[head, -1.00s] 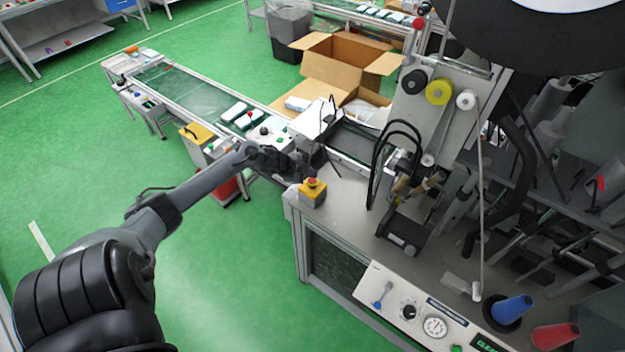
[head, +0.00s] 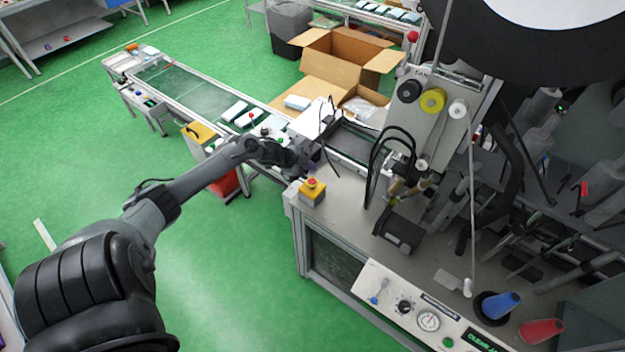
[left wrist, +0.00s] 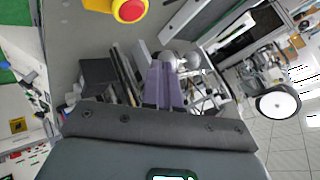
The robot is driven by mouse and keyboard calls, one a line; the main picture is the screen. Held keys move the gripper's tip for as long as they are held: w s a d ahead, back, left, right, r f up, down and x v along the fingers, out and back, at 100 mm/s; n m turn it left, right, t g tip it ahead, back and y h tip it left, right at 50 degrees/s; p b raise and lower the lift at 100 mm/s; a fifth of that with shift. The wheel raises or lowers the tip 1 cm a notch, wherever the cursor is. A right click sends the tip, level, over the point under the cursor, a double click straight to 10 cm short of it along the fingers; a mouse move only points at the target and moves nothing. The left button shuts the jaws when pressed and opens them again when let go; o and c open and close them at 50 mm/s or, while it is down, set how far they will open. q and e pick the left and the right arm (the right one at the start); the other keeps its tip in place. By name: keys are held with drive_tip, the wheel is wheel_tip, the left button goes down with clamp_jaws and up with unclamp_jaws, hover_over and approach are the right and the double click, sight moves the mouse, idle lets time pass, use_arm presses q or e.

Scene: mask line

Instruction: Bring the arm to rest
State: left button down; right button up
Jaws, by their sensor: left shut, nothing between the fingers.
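My left gripper (head: 306,165) reaches in from the left in the head view. It hangs just above the near-left corner of the machine table (head: 345,200), beside the yellow box with the red emergency button (head: 312,192). In the left wrist view its fingers (left wrist: 163,85) are together and hold nothing. The red button (left wrist: 130,10) shows at the top of that view, apart from the fingers. My right gripper does not show in either view.
A conveyor (head: 190,95) with white packs runs to the upper left. An open cardboard box (head: 345,60) stands behind it. A control panel (head: 425,310) lines the table's front. Blue (head: 500,305) and red (head: 541,331) cones stand at the lower right. Green floor is free at left.

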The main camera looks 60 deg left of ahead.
use_arm(q)
drive_tip(key=shift+s+f, duration=0.25)
drive_tip(key=shift+s, duration=0.1)
drive_tip(key=s+d+f+g+h+p, duration=0.25)
drive_tip(key=s+d+f, duration=0.45)
drive_tip(key=d, duration=0.4)
drive_tip(key=s+d+p, duration=0.2)
drive_tip(key=s+d, duration=0.1)
drive_tip(key=d, duration=0.6)
drive_tip(key=s+d+p, duration=0.2)
drive_tip(key=d, duration=0.7)
drive_tip(key=s+d+r+n+y+p, duration=0.15)
drive_tip(key=s+d+r+n, duration=0.25)
drive_tip(key=d+r, duration=0.75)
drive_tip(key=s+a+r+n+g+y, duration=0.1)
drive_tip(key=s+a+r+n+g, duration=0.1)
drive_tip(key=s+r, duration=0.4)
drive_tip(key=shift+s+r+n+g, duration=0.25)
drive_tip(key=shift+r+n+g, duration=0.45)
drive_tip(key=shift+r, duration=0.6)
